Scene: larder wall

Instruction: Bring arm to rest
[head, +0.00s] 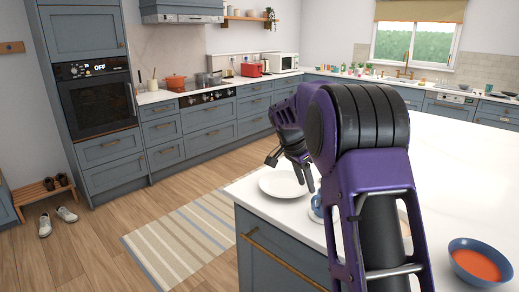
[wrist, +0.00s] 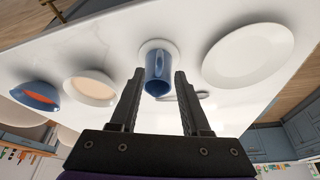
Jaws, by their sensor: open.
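My gripper (head: 291,170) is open above the white island worktop (head: 452,180), near the white plate (head: 282,184). In the wrist view, its two fingers (wrist: 159,76) stand apart with nothing clasped. A blue mug (wrist: 157,85) shows in the gap between them, on a white saucer (wrist: 160,45), and looks beyond the fingertips. In the head view, only a bit of blue and white (head: 315,207) shows beside my arm, which hides the rest. My arm reaches forward over the worktop, bent.
A blue bowl of orange food (head: 479,262) stands at the right; it also shows in the wrist view (wrist: 38,104). There, a pale bowl (wrist: 92,98) and the white plate (wrist: 250,52) flank the mug. The worktop's far right is clear.

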